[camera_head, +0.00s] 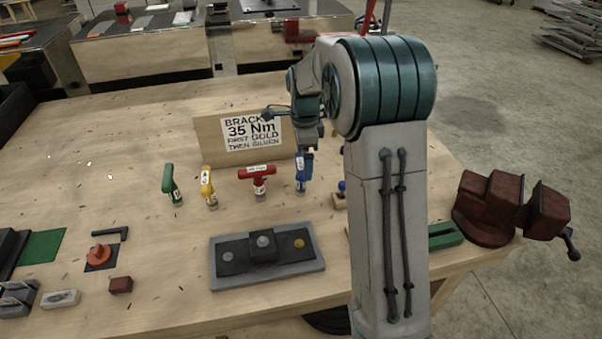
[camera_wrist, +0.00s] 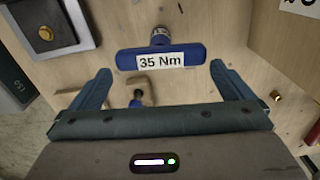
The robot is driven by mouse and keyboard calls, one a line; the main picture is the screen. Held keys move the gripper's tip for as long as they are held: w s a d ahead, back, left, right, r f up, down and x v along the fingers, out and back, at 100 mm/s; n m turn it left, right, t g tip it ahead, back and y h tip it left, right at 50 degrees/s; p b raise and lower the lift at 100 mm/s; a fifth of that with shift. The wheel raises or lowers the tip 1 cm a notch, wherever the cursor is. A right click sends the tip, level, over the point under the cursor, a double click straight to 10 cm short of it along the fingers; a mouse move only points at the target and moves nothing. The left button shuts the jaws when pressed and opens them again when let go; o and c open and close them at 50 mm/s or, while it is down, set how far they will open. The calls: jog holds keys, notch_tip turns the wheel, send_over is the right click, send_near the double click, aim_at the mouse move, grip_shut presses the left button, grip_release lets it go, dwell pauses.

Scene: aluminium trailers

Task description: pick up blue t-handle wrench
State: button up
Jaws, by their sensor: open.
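The blue t-handle wrench (camera_head: 300,177) stands upright on the wooden bench, partly hidden by my arm. In the wrist view its blue handle (camera_wrist: 161,58), labelled "35 Nm", lies just beyond my gripper (camera_wrist: 161,80). My gripper's two fingers are spread apart, with the handle ahead of them and nothing clasped. In the head view my gripper (camera_head: 305,160) is over the blue wrench, its fingers mostly hidden by the arm.
Red (camera_head: 258,180), yellow (camera_head: 208,187) and green (camera_head: 171,184) T-handles stand to the left. A sign board (camera_head: 215,148) stands behind them. A grey bracket plate (camera_head: 225,274) lies in front. A red vise (camera_head: 492,207) is at the right edge.

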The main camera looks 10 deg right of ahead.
aim_at(301, 163)
jog(key=shift+w+a+f+p, duration=0.15)
jog(key=shift+f+p, duration=0.1)
jog(key=shift+f, duration=0.65)
jog(key=shift+s+a+f+p, duration=0.1)
jog(key=shift+a+f+p, duration=0.1)
jog(key=shift+f, duration=0.75)
jog(key=shift+w+a+f+p, duration=0.1)
jog(key=shift+f+p, duration=0.15)
jog(key=shift+f, duration=0.65)
jog(key=c, duration=1)
jog(key=shift+r, duration=0.1)
jog(key=shift+c, duration=0.2)
jog(key=shift+r, duration=0.7)
jog(key=r, duration=0.1)
jog(key=r+b, duration=0.1)
jog(key=r, duration=0.1)
jog(key=shift+d, duration=0.2)
jog(key=s+d+r+b, duration=0.2)
jog(key=s+d+r, duration=0.4)
jog(key=s+d, duration=0.1)
jog(key=shift+s+d+r, duration=0.25)
jog(key=shift+d+r, duration=0.05)
jog(key=shift+d, duration=0.5)
